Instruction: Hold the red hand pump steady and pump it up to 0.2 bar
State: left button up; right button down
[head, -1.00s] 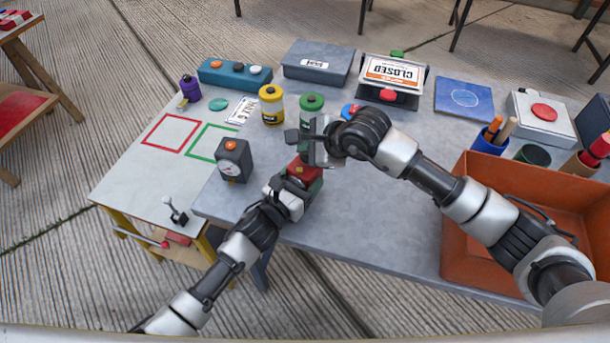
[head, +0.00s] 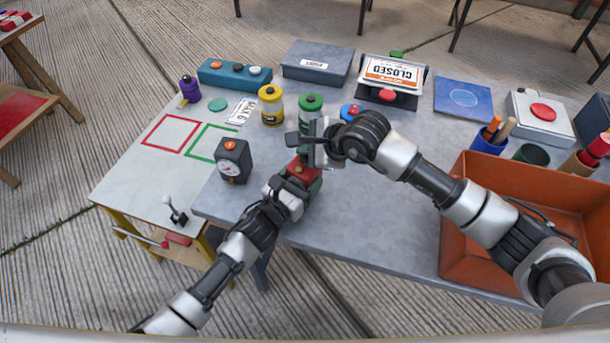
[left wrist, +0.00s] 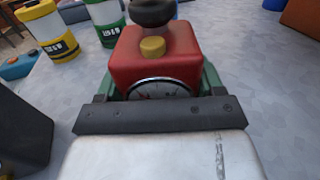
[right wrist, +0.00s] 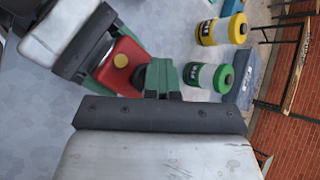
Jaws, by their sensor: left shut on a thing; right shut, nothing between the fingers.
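The red hand pump (head: 304,171) is near the front edge of the grey table. The left wrist view shows its red body (left wrist: 155,62), a yellow button, a round dial too cut off to read, and a dark knob (left wrist: 152,12) on top. My left gripper (head: 298,186) is shut on the red body, its green-padded fingers on either side. My right gripper (head: 306,150) is shut and empty, just above the pump. Its closed green fingertips show beside the red body in the right wrist view (right wrist: 160,75). I cannot tell whether they touch the pump.
A black gauge box (head: 233,160) with an orange button stands left of the pump. Yellow (head: 271,106) and green (head: 311,108) canisters stand behind it. An orange tray (head: 470,245) is at the right. The grey tabletop between pump and tray is clear.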

jog(key=f, duration=0.2)
jog(key=shift+s+d+f, duration=0.3)
jog(key=shift+d+f, duration=0.05)
jog(key=shift+w+a+r, duration=0.1)
jog(key=shift+a+r, duration=0.05)
jog(key=shift+r, duration=0.8)
notch_tip(320, 180, up, 4)
jog(key=shift+f+g, duration=0.15)
jog(key=shift+g, duration=0.15)
jog(key=shift+w+r, duration=0.1)
jog(key=shift+r, duration=0.45)
dwell(1.0)
